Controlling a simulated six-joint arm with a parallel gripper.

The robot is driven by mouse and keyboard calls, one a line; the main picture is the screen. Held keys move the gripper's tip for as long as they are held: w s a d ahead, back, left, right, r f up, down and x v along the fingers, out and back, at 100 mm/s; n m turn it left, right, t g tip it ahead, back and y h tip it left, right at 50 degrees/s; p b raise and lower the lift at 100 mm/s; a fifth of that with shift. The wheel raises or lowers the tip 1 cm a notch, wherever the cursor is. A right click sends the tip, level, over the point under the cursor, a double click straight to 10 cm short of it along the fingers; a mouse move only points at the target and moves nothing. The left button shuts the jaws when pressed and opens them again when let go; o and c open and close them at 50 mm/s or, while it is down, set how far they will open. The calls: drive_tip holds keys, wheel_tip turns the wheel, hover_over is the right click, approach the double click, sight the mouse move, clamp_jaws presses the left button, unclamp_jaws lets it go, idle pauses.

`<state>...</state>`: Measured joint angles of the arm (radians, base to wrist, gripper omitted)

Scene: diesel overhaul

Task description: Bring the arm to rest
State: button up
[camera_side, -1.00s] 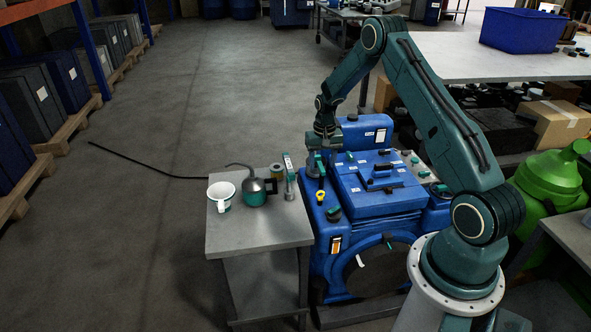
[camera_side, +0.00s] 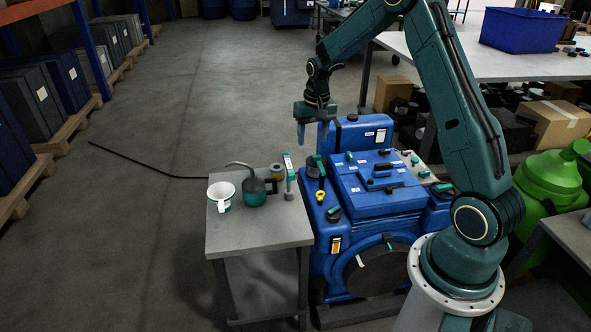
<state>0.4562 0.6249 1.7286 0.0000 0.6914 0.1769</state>
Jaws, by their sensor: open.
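My gripper (camera_side: 301,138) hangs in the air above the far left corner of the blue diesel engine (camera_side: 375,200), apart from it. Its fingers point down and one shows pale blue; nothing shows between them. The rest of my arm bends up past the top edge of the picture and down to its base on the right. The engine stands on the floor with a flat blue cover and several small green-capped parts on top. A dark round part with a green top (camera_side: 315,166) sits on the engine's left side, below my gripper.
A small grey table (camera_side: 262,236) left of the engine holds a white mug (camera_side: 222,194), an oil can (camera_side: 254,191), a tin (camera_side: 277,172) and an upright tool (camera_side: 289,178). Green containers (camera_side: 552,178) stand at the right. Open floor lies to the left.

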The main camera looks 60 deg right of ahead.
drive_tip(key=s+a+r+n+t, duration=0.1)
drive_tip(key=s+a+r+n, duration=0.1)
drive_tip(key=s+a+r, duration=0.45)
drive_tip(key=s+a+r+n+t, duration=0.1)
drive_tip(key=s+a+r, duration=0.2)
drive_tip(key=a+r, duration=0.55)
drive_tip(key=s+a+r+n+t, duration=0.1)
drive_tip(key=s+a+r+n, duration=0.1)
drive_tip(key=s, duration=0.6)
drive_tip(key=s+a+r+n+t, duration=0.1)
drive_tip(key=s+a+r+n, duration=0.1)
drive_tip(key=s+a, duration=0.3)
drive_tip(key=shift+s+r+t+y, duration=0.3)
drive_tip(key=shift+s+r, duration=0.35)
drive_tip(key=shift+s, duration=1.65)
